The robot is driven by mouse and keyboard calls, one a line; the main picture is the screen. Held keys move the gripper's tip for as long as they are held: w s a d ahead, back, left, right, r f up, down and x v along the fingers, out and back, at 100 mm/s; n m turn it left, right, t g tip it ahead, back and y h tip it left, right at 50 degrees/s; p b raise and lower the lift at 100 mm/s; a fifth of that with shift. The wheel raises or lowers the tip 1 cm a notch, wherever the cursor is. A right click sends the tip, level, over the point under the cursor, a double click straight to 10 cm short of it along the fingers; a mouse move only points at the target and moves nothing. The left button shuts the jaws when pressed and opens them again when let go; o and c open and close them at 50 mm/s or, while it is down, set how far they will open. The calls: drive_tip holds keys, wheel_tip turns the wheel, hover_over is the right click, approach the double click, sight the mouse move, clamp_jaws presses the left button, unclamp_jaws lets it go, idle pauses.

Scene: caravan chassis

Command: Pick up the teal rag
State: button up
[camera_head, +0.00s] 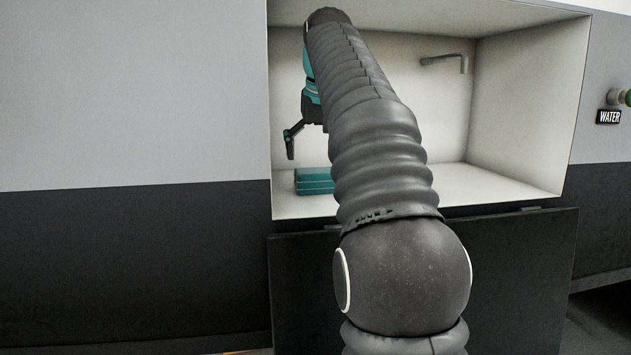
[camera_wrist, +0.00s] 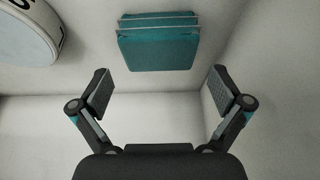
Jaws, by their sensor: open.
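The teal rag (camera_head: 314,181) is a folded, layered block on the floor of a white recess, at its left side in the head view. My arm hides its right part there. In the wrist view the teal rag (camera_wrist: 158,50) lies whole at the top middle, with pale edges between its folds. My gripper (camera_wrist: 161,88) is open and empty, its two fingers spread wide to either side below the rag in that picture. In the head view one finger of my gripper (camera_head: 290,145) shows above the rag, apart from it; the other finger is hidden behind my arm.
The white recess (camera_head: 515,115) has side walls, a back wall and a front edge. A grey tap (camera_head: 447,61) sticks out at its back right. A round white object (camera_wrist: 28,32) is at the upper left of the wrist view.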

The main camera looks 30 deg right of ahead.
sight(317, 170)
drive_tip(key=shift+b+x, duration=0.6)
drive_tip(key=shift+x, duration=1.95)
drive_tip(key=c, duration=0.8)
